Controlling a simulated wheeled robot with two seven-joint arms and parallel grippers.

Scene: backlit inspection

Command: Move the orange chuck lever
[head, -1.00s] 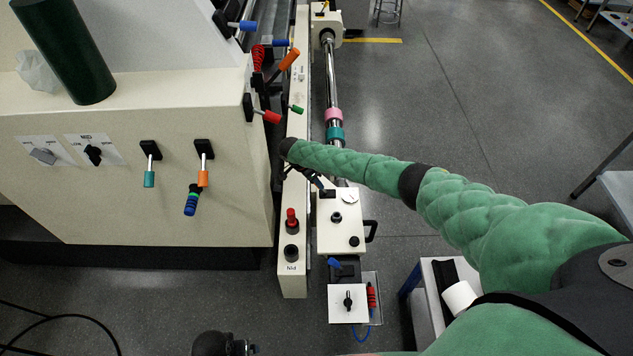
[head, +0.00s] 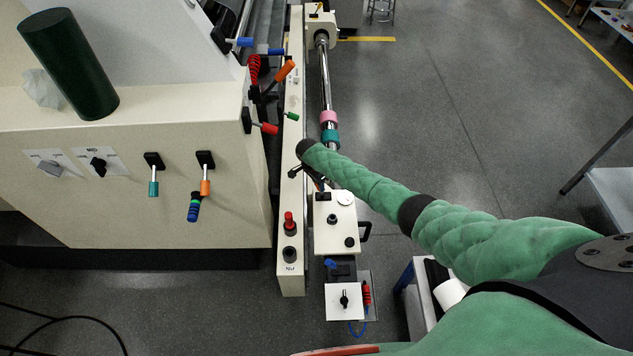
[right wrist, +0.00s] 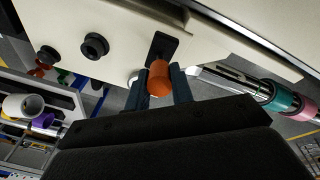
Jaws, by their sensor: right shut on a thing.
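The orange chuck lever (right wrist: 158,78) stands out from a black mount on a cream housing in the right wrist view. My right gripper (right wrist: 160,88) has one dark finger on each side of its orange grip and is shut on it. In the head view my right gripper (head: 317,181) is at the top end of the small white control box (head: 335,238), partly hidden under my wrist. The held lever cannot be made out there. My left gripper is not in view.
Another orange-handled lever (head: 285,70) and a red-tipped lever (head: 264,128) stand near the long cream rail (head: 291,200). A chrome shaft (head: 325,80) carries pink and teal rings. A dark green cylinder (head: 70,65) stands on the cream cabinet (head: 130,220).

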